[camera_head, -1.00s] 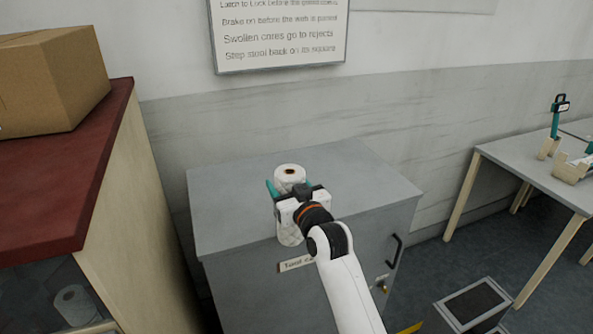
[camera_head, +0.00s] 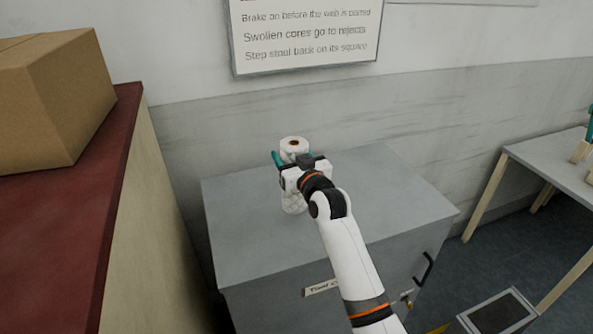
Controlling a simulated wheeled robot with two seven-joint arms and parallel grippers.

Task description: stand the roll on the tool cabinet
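The white wadding roll (camera_head: 294,144) is upright, with its brown core facing up. My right gripper (camera_head: 292,158) has its teal fingers on either side of the roll and is shut on it. The gripper body and wrist hide the roll's middle; its lower end shows below them. The roll is over the grey top of the tool cabinet (camera_head: 370,190), towards its back left part. I cannot tell whether its bottom touches the top. My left gripper is not in view.
The cabinet top is otherwise clear. A red-topped counter (camera_head: 60,225) with a cardboard box (camera_head: 50,100) stands at the left. A grey table (camera_head: 550,165) is at the right, and a dark-topped step stool (camera_head: 498,313) is at the lower right. The wall is behind.

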